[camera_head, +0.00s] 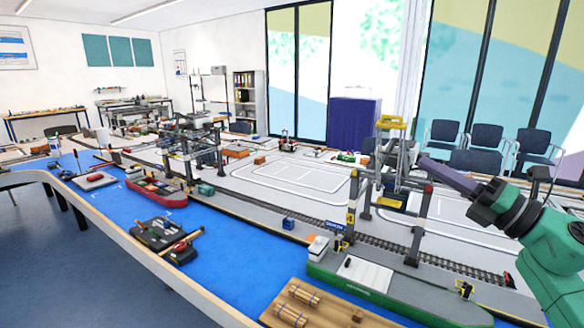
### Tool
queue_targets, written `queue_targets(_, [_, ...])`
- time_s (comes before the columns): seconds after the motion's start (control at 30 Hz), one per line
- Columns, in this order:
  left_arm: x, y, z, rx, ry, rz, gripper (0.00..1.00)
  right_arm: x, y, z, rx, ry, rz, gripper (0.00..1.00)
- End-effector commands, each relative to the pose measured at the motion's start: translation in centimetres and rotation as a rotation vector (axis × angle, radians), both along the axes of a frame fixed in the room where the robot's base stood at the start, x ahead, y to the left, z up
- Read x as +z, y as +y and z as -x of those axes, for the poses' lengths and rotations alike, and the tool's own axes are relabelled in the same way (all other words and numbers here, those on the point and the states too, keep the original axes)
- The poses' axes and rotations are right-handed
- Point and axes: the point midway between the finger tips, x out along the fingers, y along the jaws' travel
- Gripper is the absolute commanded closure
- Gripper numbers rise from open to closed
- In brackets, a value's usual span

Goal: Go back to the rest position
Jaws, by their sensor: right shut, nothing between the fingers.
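My right gripper (426,163) comes in from the right edge on a green and dark grey arm. It points left, in front of the right gantry crane (418,225) in this view. Its purple-grey fingers look closed together with nothing between them. Whether it touches the crane cannot be told from this view, but no contact shows. My left gripper and left arm are out of view.
A long table with a blue water surface (222,262) carries a green ship (395,290), a red boat (156,190) and a wooden barge (325,308). Another gantry crane (190,150) stands farther left. Rails and a grey yard lie behind. Blue chairs (533,146) stand beyond.

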Motion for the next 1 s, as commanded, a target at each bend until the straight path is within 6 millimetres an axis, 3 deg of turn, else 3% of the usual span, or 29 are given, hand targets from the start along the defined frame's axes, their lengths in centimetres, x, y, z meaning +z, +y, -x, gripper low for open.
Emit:
queue_targets(0.17, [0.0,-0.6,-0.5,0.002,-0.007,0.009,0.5,-2.1,-0.1,-1.5,-0.057,0.086,-0.213,1.0])
queue_targets(0.33, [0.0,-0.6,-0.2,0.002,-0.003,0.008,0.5,-6.2,-1.2,-3.0,-0.161,0.239,-0.508,1.0])
queue_targets(0.47, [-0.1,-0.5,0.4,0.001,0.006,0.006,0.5,-12.4,-2.7,-3.5,-0.302,0.441,-0.807,1.0])
queue_targets(0.53, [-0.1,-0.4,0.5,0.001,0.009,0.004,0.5,-17.7,-3.6,-2.9,-0.415,0.597,-0.995,1.0])
queue_targets(0.6, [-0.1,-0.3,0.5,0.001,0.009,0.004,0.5,-23.6,-4.1,-1.1,-0.55,0.773,-1.178,1.0])
queue_targets(0.73, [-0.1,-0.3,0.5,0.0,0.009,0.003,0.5,-33.1,-3.5,4.0,-0.8,1.075,-1.424,1.0])
queue_targets(0.8, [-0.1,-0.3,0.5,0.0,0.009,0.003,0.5,-36.6,-2.8,6.9,-0.91,1.202,-1.502,1.0])
queue_targets(1.0, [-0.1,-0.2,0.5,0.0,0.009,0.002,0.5,-42.6,-0.3,14.6,-1.166,1.486,-1.629,1.0])
